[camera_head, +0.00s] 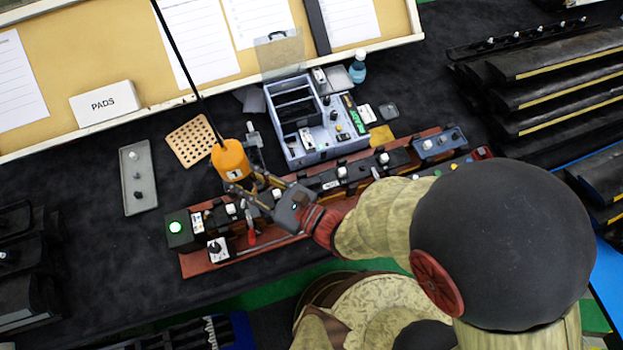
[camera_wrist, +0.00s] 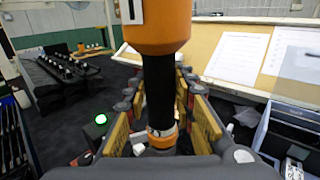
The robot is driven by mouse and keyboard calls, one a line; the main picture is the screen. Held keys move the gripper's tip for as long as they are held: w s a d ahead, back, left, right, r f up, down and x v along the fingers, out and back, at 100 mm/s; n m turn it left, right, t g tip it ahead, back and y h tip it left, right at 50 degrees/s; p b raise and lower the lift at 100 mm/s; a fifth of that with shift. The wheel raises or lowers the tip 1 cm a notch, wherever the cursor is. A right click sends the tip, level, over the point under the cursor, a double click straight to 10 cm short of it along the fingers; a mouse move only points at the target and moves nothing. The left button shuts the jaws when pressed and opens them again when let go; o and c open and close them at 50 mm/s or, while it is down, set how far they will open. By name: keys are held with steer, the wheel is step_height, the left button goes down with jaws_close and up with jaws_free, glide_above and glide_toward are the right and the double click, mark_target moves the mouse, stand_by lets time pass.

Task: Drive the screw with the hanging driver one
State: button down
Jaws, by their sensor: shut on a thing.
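The hanging driver (camera_head: 230,160) has an orange body with a white label and hangs on a dark cord from above. In the wrist view the driver (camera_wrist: 155,30) stands upright, its black lower shaft between my fingers and an orange band lower down. My gripper (camera_head: 247,187) is shut on the driver below the orange body, above the left part of the red-brown fixture rail (camera_head: 186,264). The fingers also show on both sides of the shaft in the wrist view. The driver's tip and the screw beneath it cannot be made out.
A green light (camera_head: 176,227) glows at the rail's left end. A blue-grey organiser (camera_head: 298,150) stands behind the rail, with a perforated tan board (camera_head: 190,142) and a grey tray (camera_head: 138,190) to its left. Stacked black trim parts (camera_head: 560,60) fill the right.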

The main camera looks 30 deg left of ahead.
steer(key=shift+s+d+f, duration=0.1)
steer(key=shift+d+f, duration=0.05)
steer(key=shift+f, duration=0.1)
